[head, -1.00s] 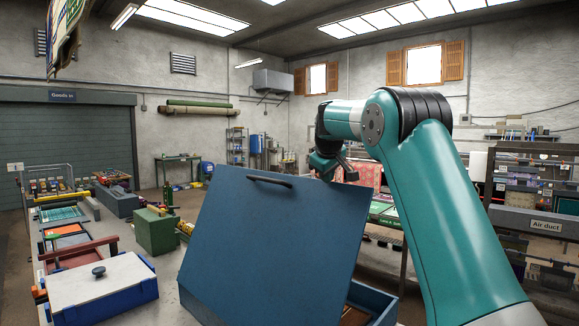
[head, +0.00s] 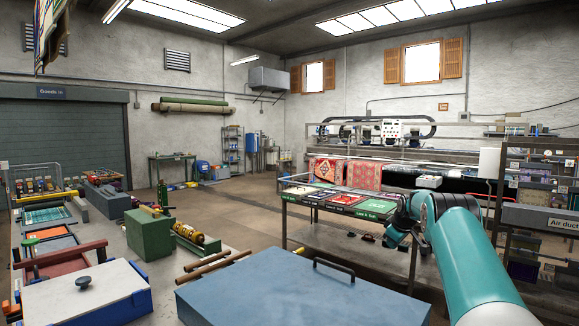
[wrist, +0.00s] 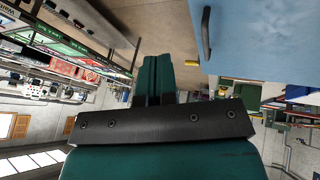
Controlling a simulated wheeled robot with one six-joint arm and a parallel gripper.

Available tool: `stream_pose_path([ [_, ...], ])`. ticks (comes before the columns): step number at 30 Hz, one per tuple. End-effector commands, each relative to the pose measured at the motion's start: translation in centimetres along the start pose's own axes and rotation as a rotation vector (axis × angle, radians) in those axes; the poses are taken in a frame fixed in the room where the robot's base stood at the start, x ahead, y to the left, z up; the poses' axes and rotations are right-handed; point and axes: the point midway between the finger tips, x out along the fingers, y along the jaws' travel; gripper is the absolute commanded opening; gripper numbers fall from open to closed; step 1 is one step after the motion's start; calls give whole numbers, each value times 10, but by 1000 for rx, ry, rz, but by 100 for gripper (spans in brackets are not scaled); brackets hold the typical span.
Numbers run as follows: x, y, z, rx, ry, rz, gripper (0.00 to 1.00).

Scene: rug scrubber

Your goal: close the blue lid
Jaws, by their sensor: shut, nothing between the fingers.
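The blue lid (head: 285,295) lies flat or nearly flat at the bottom of the head view, with its dark handle (head: 334,268) near the far edge. The box under it is hidden, so I cannot tell whether the lid is fully down. My gripper (wrist: 156,62) is shut and empty, its two green fingers side by side. In the wrist view the lid (wrist: 265,45) and its handle (wrist: 206,33) are at upper right, apart from the fingers. In the head view my gripper (head: 391,236) is just beyond the lid's far right side, partly hidden by my arm.
A blue box with a white lid (head: 88,295) stands at the left, and a green box (head: 149,233) lies behind it. Brown rods (head: 213,266) are close to the blue lid's far left corner. A table with coloured panels (head: 345,200) stands beyond. Open floor lies between.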

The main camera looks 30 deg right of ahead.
Motion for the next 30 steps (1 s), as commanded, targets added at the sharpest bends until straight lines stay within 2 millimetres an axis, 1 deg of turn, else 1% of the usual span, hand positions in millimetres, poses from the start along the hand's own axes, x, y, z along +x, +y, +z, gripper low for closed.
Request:
stream_pose_path([
  [1,14,0,9,2,-1,0,0],
  [3,25,2,17,3,-2,1,0],
  [6,36,3,25,3,-2,2,0],
  [9,44,4,30,3,-2,3,0],
  [15,48,4,33,3,-1,3,0],
  [30,48,2,31,1,-1,2,0],
])
